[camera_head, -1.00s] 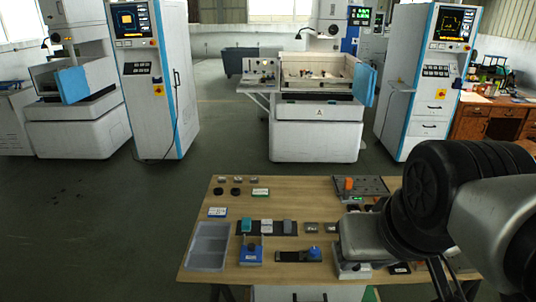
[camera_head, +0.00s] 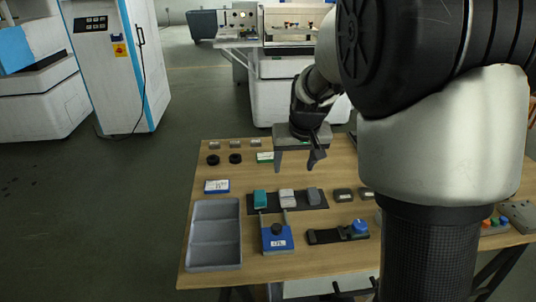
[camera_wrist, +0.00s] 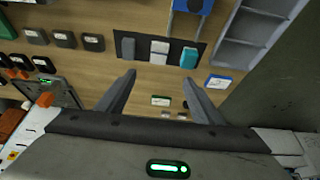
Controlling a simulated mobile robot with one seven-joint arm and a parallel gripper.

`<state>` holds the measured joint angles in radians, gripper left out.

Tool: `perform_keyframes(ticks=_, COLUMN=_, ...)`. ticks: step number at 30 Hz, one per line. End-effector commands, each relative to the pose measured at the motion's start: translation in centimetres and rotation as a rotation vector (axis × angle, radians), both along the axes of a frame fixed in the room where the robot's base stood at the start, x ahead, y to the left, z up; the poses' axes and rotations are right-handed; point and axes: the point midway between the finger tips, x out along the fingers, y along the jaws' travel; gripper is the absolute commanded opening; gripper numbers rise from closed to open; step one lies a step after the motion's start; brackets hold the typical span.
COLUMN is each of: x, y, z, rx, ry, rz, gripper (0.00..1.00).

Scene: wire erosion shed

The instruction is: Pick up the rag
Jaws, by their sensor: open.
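I cannot tell for certain which piece is the rag. On a dark mat (camera_head: 262,209) lie a teal piece (camera_head: 260,199), a pale grey-white piece (camera_head: 287,196) and a darker grey piece (camera_head: 312,195). In the wrist view the same row shows the teal piece (camera_wrist: 189,58), the pale piece (camera_wrist: 159,52) and the grey piece (camera_wrist: 128,48). My gripper (camera_head: 297,165) is open and empty, above the table behind the mat, fingers pointing down. In the wrist view its fingertips (camera_wrist: 158,75) stand apart, with the mat beyond them.
A blue fixture (camera_head: 277,240) and a black device with a blue knob (camera_head: 338,233) are in front of the mat. A blue-white box (camera_head: 217,186) and black rings (camera_head: 235,158) lie at left. My arm hides the table's right part.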

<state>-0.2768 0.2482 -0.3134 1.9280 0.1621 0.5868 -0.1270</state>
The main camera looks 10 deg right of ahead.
Motion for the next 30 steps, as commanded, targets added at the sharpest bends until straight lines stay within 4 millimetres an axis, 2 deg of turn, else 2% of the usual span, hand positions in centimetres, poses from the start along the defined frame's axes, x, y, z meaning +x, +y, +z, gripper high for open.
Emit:
perform_keyframes(ticks=1, x=0.5, y=0.0, z=-1.2, rx=-0.007, ry=0.002, rz=0.000, gripper=0.61)
perform_keyframes(ticks=5, x=1.4, y=-0.1, z=-2.9, rx=-0.012, ry=0.003, rz=0.000, gripper=0.61)
perform_keyframes(ticks=18, x=4.7, y=-0.1, z=-11.2, rx=-0.010, ry=0.004, rz=-0.001, gripper=0.61)
perform_keyframes(ticks=30, x=5.8, y=-0.3, z=-14.1, rx=-0.011, ry=0.004, rz=0.000, gripper=0.61)
